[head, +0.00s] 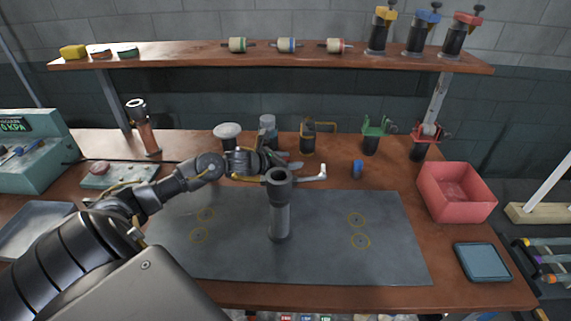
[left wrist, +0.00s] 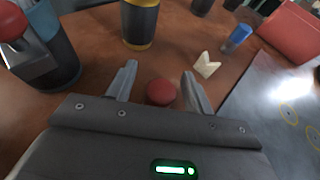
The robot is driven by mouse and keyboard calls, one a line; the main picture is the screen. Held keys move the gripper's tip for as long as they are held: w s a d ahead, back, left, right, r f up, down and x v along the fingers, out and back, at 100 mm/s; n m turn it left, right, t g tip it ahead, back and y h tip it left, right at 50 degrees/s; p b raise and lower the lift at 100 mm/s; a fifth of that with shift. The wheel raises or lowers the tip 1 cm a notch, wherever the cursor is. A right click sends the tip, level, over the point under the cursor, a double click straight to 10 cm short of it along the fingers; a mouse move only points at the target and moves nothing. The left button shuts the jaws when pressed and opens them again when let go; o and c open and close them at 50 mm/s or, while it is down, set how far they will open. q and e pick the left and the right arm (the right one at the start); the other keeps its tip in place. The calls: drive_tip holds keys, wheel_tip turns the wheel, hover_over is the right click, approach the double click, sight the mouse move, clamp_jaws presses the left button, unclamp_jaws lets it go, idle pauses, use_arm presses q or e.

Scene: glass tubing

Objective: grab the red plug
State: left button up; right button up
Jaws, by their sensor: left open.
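The red plug (left wrist: 161,92) is a small round red piece on the brown bench top in the left wrist view. It lies between the two spread fingers of my left gripper (left wrist: 158,72), close to the palm side. The fingers are open and I see clear bench on both sides of the plug. In the head view my left gripper (head: 287,163) is low over the bench behind the dark mat, and the plug is hidden there. My right gripper is not in view.
A dark upright cylinder (head: 279,215) stands on the mat. A yellow-banded holder (head: 307,143) stands behind. A red bin (head: 455,192) is at right.

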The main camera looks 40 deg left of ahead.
use_arm(q)
drive_tip(key=shift+w, duration=0.2)
drive_tip(key=c, duration=1.1)
wheel_tip(320, 180, up, 10)
drive_tip(key=shift+s+f+b, duration=0.1)
drive_tip(key=shift+s+b, duration=0.05)
drive_tip(key=shift+b, duration=0.45)
